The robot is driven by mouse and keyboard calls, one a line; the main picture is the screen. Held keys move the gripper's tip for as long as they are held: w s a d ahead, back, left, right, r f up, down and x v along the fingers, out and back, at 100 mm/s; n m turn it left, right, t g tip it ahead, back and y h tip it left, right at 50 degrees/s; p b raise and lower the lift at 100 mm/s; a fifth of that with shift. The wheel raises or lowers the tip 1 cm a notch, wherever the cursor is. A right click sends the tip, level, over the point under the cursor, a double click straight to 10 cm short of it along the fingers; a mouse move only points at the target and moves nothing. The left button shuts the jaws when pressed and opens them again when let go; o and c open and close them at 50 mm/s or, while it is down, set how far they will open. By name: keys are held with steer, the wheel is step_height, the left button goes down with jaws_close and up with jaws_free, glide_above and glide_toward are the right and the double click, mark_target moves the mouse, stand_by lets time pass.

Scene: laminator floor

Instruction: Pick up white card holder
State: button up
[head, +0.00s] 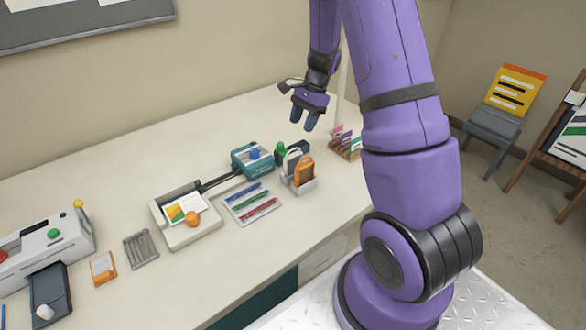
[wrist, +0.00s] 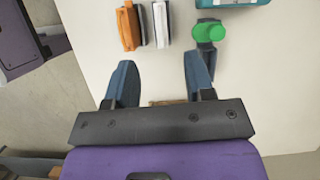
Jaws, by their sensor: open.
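My gripper (head: 304,121) is open and empty above the table, behind the rack in the head view. In the wrist view, my gripper's fingertips (wrist: 159,62) are apart, with the holders beyond them and not between them.
A teal device (head: 252,159) is to the left, and a wooden card rack (head: 346,145) to the right. The table's back is clear.

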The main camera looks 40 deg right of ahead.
mark_target(294, 154)
steer(key=shift+m, duration=0.5)
steer(key=f, duration=0.7)
steer(key=shift+w+a+f, duration=0.1)
steer(key=shift+a+f, duration=0.2)
steer(key=shift+a, duration=0.05)
steer(key=shift+x, duration=2.65)
steer(key=shift+a, duration=0.2)
steer(key=shift+r, duration=0.1)
jaws_close()
